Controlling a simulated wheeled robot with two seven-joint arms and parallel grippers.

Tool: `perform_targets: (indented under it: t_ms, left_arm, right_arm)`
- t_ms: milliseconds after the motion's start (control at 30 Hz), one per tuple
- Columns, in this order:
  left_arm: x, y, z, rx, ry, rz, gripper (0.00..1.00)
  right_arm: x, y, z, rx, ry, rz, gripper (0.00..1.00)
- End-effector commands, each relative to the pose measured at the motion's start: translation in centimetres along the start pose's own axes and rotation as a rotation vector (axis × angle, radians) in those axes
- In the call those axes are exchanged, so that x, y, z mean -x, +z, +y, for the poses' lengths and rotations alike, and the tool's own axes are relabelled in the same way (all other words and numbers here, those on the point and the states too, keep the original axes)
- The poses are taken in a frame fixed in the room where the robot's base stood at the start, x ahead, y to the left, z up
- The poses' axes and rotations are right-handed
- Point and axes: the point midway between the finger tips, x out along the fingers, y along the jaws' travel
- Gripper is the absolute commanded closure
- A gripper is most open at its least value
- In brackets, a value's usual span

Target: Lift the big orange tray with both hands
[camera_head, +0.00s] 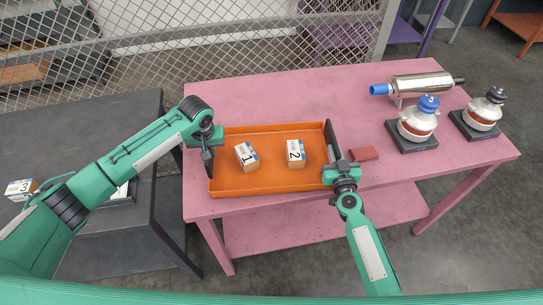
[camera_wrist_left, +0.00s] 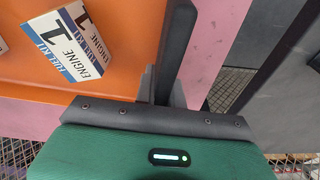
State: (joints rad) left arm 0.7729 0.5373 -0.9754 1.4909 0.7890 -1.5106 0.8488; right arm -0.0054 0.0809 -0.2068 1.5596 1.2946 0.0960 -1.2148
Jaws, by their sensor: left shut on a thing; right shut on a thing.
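The big orange tray (camera_head: 272,153) is over the left part of the pink table and looks level; I cannot tell whether it touches the tabletop. It holds a box marked 1 (camera_head: 246,156) and a box marked 2 (camera_head: 296,153). My left gripper (camera_head: 208,160) is shut on the tray's left wall. My right gripper (camera_head: 331,152) is shut on its right wall. Part of each gripped wall is hidden by the fingers.
Two white-and-red parts on dark bases (camera_head: 412,137) (camera_head: 481,125) and a metal cylinder (camera_head: 421,85) stand at the right. The pink table (camera_head: 300,90) is clear behind the tray. A dark table (camera_head: 80,130) stands left.

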Motion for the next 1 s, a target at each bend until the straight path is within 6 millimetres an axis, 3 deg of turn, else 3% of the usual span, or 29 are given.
perform_targets:
  t_ms: [700,1000]
  left_arm:
    - [4.7,-0.8,0.0,0.001,0.001,0.003,1.00]
    - [5.0,-0.9,0.0,0.001,0.001,0.003,1.00]
  right_arm:
    - [0.0,-4.8,0.1,0.001,0.001,0.002,1.00]
    - [0.0,-5.1,0.1,0.001,0.001,0.002,1.00]
